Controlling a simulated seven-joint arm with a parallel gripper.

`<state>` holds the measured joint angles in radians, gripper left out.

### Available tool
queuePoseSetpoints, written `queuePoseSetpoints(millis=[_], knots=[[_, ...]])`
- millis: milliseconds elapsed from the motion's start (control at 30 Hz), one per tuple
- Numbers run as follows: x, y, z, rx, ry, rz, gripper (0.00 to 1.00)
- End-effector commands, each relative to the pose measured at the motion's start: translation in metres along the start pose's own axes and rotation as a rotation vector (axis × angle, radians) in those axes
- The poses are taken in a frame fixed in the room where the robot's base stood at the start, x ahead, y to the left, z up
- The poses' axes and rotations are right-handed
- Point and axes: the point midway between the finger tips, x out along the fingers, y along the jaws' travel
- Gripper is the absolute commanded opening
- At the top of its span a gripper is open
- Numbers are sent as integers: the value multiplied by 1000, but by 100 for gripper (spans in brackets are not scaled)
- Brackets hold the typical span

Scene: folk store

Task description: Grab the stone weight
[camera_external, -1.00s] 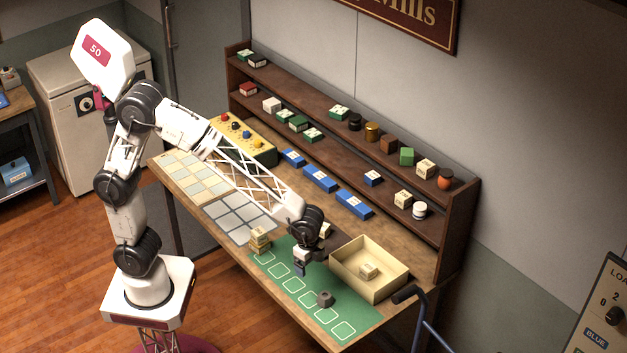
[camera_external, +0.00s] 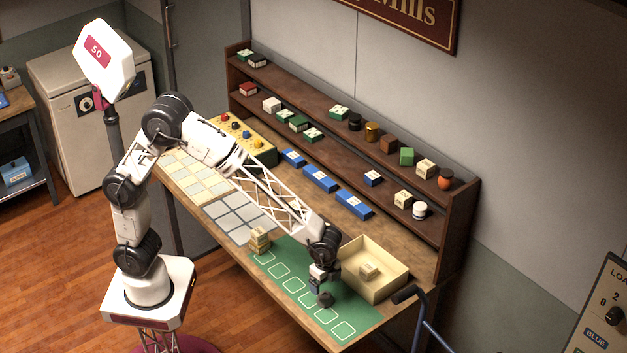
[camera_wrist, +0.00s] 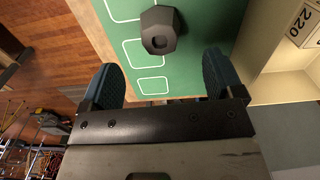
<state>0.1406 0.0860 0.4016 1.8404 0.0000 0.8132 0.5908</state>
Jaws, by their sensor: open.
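The stone weight (camera_wrist: 161,30) is a dark grey faceted block with a round dimple on top. In the wrist view it lies on the green mat (camera_wrist: 192,75), ahead of my gripper (camera_wrist: 160,82) and roughly midway between the two blue-grey fingers. My gripper is open and empty, with the weight beyond the fingertips. In the external view my gripper (camera_external: 316,288) hangs just above and to the left of the weight (camera_external: 325,300). I cannot tell from this view whether a finger touches it.
A cream open box (camera_external: 392,286) with a small block inside stands close beside the mat, right of my gripper. A stack of tan blocks (camera_external: 260,239) stands at the mat's left end. A wooden shelf (camera_external: 455,228) with several small goods runs along the back. The mat's front right is clear.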

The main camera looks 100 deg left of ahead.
Motion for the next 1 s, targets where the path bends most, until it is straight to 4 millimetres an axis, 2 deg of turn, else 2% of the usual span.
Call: queuePoseSetpoints(millis=[200, 667, 1000], knots=[[15, 0, 0, 0, -1, 1, 87], [21, 0, 0, 0, -1, 0, 87], [56, 1, -2, 0, -2, 1, 87]])
